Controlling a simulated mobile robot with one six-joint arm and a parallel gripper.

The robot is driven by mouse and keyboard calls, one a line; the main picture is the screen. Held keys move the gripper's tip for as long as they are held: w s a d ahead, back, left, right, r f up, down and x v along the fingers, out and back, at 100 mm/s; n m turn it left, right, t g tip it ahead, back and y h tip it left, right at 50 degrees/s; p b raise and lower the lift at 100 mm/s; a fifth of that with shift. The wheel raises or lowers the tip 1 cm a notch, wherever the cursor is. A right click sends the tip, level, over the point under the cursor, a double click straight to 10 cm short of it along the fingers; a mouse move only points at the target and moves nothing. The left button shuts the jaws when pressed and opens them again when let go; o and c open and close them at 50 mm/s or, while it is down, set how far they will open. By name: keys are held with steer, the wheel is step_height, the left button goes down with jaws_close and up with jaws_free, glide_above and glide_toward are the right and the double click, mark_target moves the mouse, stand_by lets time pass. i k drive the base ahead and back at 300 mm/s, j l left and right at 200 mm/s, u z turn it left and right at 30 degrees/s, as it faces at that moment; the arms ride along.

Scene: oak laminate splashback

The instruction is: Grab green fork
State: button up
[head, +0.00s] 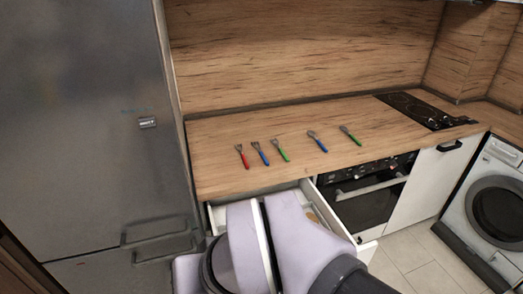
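Two green-handled utensils lie on the wooden counter: one green utensil (281,151) near the middle of the row, another green utensil (351,136) at its right end. They are too small for me to tell surely which is the green fork. The left one's head looks somewhat fork-like. A red-handled utensil (242,156), a blue-handled utensil that looks like a fork (261,154) and a blue-handled spoon-like utensil (317,142) lie in the same row, all apart. My arm rises at the bottom middle, in front of the counter; its gripper does not show.
A white drawer (308,188) stands open below the counter, partly hidden by my arm. A grey fridge (90,110) stands at the left. The oven (368,195), black hob (425,112) and washing machine (497,205) are at the right. Bare counter surrounds the utensils.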

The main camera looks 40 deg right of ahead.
mark_target(276, 143)
steer(key=z, duration=1.3)
steer(key=i+l+u, duration=0.15)
steer(key=l, duration=0.25)
steer(key=l+u, duration=0.2)
steer(key=l, duration=0.25)
steer(key=i+l+u, duration=0.25)
steer(key=l, duration=0.25)
steer(key=i+l+u, duration=0.25)
steer(key=l, duration=0.3)
steer(key=l+u, duration=0.25)
steer(key=l, duration=0.3)
steer(key=i+l+u, duration=0.1)
steer(key=l+u, duration=0.15)
steer(key=l, duration=0.35)
steer(key=i+l+u, duration=0.35)
steer(key=i+j, duration=0.1)
